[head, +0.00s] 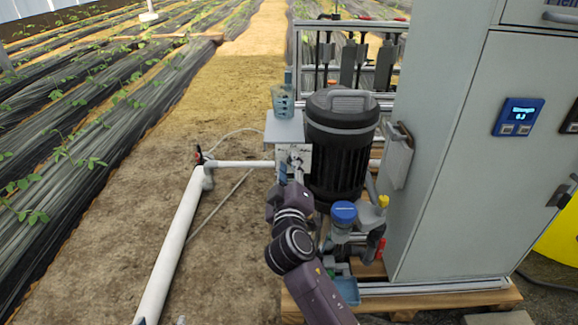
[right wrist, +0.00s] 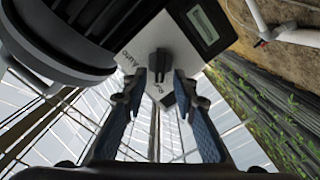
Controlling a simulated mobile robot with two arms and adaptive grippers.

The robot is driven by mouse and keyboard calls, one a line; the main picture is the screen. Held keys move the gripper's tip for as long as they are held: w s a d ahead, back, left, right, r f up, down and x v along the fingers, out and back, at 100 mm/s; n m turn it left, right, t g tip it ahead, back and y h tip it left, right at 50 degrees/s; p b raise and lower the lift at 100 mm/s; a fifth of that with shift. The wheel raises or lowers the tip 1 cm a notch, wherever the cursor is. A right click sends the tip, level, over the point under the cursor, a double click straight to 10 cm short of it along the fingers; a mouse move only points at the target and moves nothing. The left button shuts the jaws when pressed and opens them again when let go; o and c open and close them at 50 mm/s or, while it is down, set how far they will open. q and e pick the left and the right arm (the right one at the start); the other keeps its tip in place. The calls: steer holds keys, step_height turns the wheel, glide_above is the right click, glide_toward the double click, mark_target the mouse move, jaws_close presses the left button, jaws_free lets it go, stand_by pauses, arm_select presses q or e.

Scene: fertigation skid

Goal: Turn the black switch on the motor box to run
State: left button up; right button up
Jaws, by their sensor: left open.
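The motor box (head: 294,157) is a light grey box on the left side of the black motor. In the right wrist view its face (right wrist: 183,58) carries a black switch (right wrist: 158,64) with a raised grip. My left gripper is not in view.
The ribbed black motor (head: 342,140) stands right beside the box. A small display (right wrist: 203,25) sits on the box. A grey cabinet (head: 450,170) stands at right. A blue-capped pump part (head: 344,213) is below the motor. A white pipe (head: 175,240) runs at left over bare soil.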

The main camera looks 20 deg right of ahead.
steer(key=shift+s, duration=0.1)
steer(key=v, duration=1.2)
